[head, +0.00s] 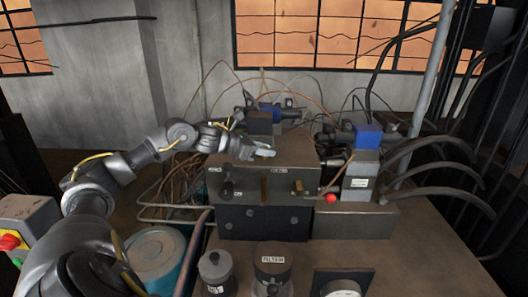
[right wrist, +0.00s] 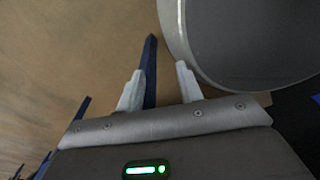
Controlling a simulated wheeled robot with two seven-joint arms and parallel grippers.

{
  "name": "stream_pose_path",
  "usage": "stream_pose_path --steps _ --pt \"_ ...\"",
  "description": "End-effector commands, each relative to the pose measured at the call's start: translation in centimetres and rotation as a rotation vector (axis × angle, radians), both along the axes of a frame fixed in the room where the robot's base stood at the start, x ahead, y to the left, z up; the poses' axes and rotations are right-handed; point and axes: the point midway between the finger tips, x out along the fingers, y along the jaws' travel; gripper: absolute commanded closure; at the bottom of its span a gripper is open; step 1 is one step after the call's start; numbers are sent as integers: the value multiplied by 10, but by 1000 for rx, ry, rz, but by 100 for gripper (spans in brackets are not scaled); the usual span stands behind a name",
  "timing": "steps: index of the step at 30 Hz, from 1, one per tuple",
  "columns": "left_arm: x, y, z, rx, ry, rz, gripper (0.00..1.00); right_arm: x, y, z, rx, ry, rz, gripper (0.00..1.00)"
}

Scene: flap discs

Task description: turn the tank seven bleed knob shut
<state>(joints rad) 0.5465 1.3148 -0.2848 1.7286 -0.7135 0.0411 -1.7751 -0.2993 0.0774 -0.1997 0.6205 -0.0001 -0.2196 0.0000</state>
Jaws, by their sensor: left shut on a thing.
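My left gripper (head: 265,151) reaches in from the left in the head view, just above the top front edge of the grey valve block (head: 293,180). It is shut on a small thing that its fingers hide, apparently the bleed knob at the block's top. A small label sits on the block's face just below the fingertips, too small to read. Another label and dark knob (head: 225,188) are on the block's left front. My right gripper (right wrist: 159,90) shows only in the right wrist view, open, with a dark blue strip (right wrist: 150,62) behind and between its fingers.
A red ball-ended lever (head: 331,199) sticks out at the block's right. A blue-topped valve (head: 367,137) with thick hoses stands beyond it. Dark canisters (head: 273,263) and a gauge (head: 342,288) stand in front. A teal drum (head: 157,265) is at lower left.

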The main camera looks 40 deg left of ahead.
Motion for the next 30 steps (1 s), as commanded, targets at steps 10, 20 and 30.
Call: stream_pose_path --steps 10,20,30 --pt "2 1 7 -3 -4 -265 94 -1 -1 24 -1 1 0 64" --pt "1 1 5 -1 -4 -430 94 -1 -3 44 -4 2 2 64" --pt "0 0 1 1 -3 -479 94 -1 -4 48 -5 2 2 64"
